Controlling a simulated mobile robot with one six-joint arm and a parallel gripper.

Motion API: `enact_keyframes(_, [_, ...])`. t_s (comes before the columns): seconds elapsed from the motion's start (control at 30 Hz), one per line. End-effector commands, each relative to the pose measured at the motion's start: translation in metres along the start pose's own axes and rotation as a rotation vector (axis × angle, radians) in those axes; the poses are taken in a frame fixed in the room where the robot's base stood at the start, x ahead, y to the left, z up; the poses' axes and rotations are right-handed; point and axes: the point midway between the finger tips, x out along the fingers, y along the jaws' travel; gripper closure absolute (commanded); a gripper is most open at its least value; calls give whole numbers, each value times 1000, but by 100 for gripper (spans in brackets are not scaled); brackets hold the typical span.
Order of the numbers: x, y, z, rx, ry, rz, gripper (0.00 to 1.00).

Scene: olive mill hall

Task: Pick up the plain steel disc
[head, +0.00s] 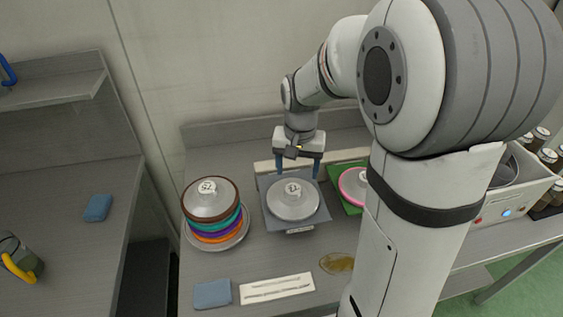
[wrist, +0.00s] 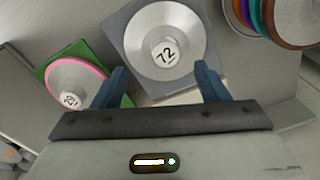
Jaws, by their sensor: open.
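The plain steel disc (head: 292,207) lies flat on a grey mat (head: 272,222) in the middle of the bench. It has a raised hub with a number label, which reads 72 in the wrist view (wrist: 185,30). My gripper (head: 298,174) is open and empty at the far side of this disc, fingers pointing down. In the wrist view, the fingertips of my gripper (wrist: 162,76) are apart, with the disc's edge just beyond and between them. I cannot tell how high the fingertips are above the disc.
A stack of discs with coloured rims (head: 212,212) stands left of the mat. A pink-rimmed disc (head: 352,186) lies on a green mat (wrist: 96,52), partly behind my arm. A blue cloth (head: 212,294), a white strip (head: 277,288) and an oily stain (head: 337,263) lie in front.

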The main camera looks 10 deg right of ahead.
Motion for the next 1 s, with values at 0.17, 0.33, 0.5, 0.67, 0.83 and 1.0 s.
enact_keyframes(0.17, [10,-6,-17,44,-24,9,32])
enact_keyframes(0.33, [25,-8,-19,53,-29,12,32])
enact_keyframes(0.5, [44,-8,-18,52,-30,12,32])
enact_keyframes(0.67, [67,-9,-15,51,-33,13,32])
enact_keyframes(0.83, [87,-10,-15,50,-29,11,32])
enact_keyframes(1.0, [91,-10,-16,50,-26,10,32])
